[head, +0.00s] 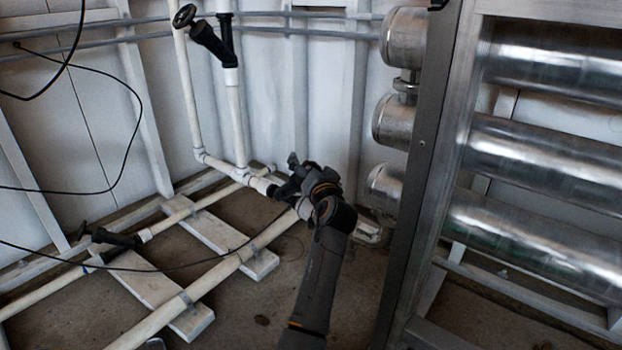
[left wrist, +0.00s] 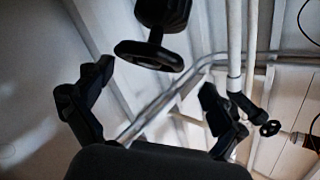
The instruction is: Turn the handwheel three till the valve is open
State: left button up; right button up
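Several black handwheel valves are on white pipes; no label shows which is number three. In the head view, my left gripper (head: 286,177) is beside the low white pipe near the middle and hides part of it. In the left wrist view, my left gripper (left wrist: 155,80) has its two fingers spread wide with nothing between them. A dark handwheel (left wrist: 149,55) on a black valve body hangs ahead of it, apart from the fingers. A smaller handwheel (left wrist: 270,128) is farther off to the right. My right gripper is not in view.
In the head view, an upper handwheel (head: 183,15) sits on a standing pipe, and another black valve (head: 112,238) is low on the left. A metal frame with large shiny cylinders (head: 540,160) blocks the right side. Loose black cables (head: 130,130) hang at the left.

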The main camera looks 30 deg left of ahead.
pick_arm(q)
notch_tip(320, 180, up, 7)
jog(key=shift+s+f, duration=0.15)
jog(key=shift+c, duration=0.2)
